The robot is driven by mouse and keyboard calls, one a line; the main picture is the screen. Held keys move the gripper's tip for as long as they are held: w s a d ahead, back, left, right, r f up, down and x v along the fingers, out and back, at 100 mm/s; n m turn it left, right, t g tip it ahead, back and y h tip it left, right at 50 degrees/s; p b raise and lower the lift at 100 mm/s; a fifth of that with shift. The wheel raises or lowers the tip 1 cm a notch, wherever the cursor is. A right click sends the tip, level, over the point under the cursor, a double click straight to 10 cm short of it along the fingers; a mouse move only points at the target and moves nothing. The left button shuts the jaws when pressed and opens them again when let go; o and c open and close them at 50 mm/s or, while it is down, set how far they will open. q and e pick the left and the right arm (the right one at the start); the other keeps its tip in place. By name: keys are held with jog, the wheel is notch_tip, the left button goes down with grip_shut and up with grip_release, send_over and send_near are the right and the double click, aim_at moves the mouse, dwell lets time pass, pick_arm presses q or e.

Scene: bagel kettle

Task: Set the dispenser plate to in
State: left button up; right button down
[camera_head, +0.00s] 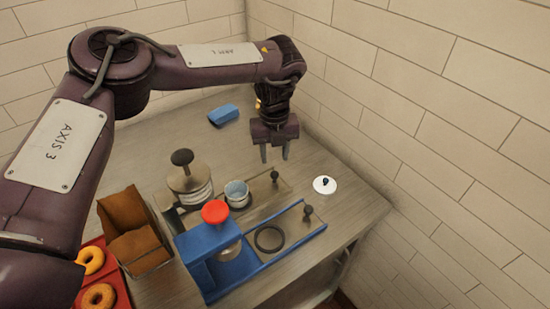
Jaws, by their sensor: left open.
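A blue dispenser (205,262) with a red knob (215,211) stands near the front of the table. A long plate (290,229) with blue edges runs right from it, with a dark ring (269,238) on it and a small black knob (308,210) at its right end. Behind it is a silver dispenser (188,179) with a dark knob; a second plate (265,190) with a black knob (275,175) extends from it. A blue-grey cup (237,192) stands at that plate's left end. My left gripper (274,153) is open, pointing down, empty, behind the second plate's knob and apart from it.
A small white lid (324,185) with a black knob lies right of the plates. A blue block (223,115) lies at the back. A brown open box (135,232) and a red tray (117,277) with bagels are at left. Brick walls close off the back and right.

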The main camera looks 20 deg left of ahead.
aim_at(274, 173)
pick_arm(q)
jog(key=shift+s+f, duration=0.1)
jog(key=shift+f, duration=0.3)
jog(key=f, duration=0.1)
jog(key=s+f+p, duration=0.1)
jog(key=f, duration=0.1)
jog(key=shift+d+f+p, duration=0.2)
jog(key=shift+p, duration=0.1)
notch_tip(274, 173, down, 2)
jog(key=shift+w+a+f, duration=0.1)
jog(key=shift+w+f, duration=0.15)
jog(key=shift+f, duration=0.15)
jog(key=c, duration=0.9)
pick_arm(e)
jog(key=shift+s+r, duration=1)
jog(key=shift+s, duration=0.25)
pick_arm(q)
jog(key=shift+p, duration=0.3)
